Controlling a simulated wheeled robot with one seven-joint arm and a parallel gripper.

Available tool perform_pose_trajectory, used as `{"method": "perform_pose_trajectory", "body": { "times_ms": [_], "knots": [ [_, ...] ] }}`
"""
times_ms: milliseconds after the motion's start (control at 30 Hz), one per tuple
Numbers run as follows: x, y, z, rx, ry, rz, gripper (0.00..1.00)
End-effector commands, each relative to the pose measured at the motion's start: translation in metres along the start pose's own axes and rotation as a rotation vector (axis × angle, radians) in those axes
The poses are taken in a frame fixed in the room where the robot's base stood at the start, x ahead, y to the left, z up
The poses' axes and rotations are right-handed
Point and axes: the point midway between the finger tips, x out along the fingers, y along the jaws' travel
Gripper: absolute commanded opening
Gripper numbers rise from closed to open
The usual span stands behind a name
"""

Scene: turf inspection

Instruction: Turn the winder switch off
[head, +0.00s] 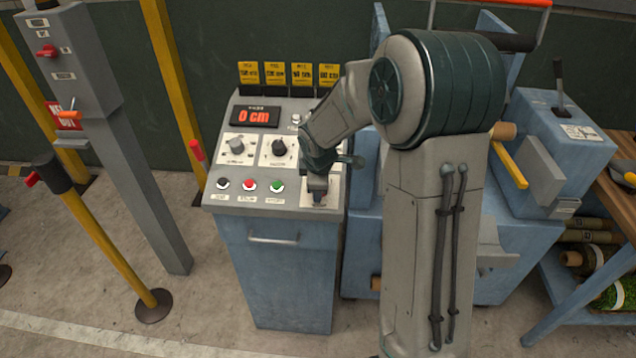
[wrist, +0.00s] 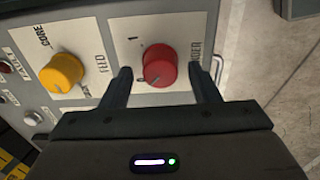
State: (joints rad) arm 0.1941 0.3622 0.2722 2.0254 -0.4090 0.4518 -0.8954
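The winder switch is a red round knob (wrist: 159,66) on a light plate, with a partly covered label ending in "DER". A "1" and what looks like a "0" are printed beside it. I cannot make out which mark it points to. My gripper (wrist: 160,76) is open, its two dark fingers on either side of the red knob with gaps showing. Whether the fingertips reach down around it is unclear. In the head view my gripper (head: 318,188) is over the lower right of the control panel (head: 232,195) and hides the knob.
A yellow knob (wrist: 62,72) marked core feed sits beside the red one. The panel also has a "0 cm" display (head: 255,116), a grey dial (head: 236,143), a black dial (head: 279,147) and several push buttons. A post with a switch box (head: 75,60) stands left.

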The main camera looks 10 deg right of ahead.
Motion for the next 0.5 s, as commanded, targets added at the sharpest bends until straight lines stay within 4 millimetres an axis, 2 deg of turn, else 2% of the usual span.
{"method": "perform_pose_trajectory", "body": {
  "times_ms": [267, 367, 500],
  "knots": [
    [-0.004, 0.0, 0.0, 0.002, 0.0, 0.0, 0.55],
    [-0.014, 0.0, 0.0, 0.003, 0.0, 0.002, 0.55],
    [-0.04, 0.001, 0.001, 0.003, 0.0, 0.004, 0.55]
  ]
}}
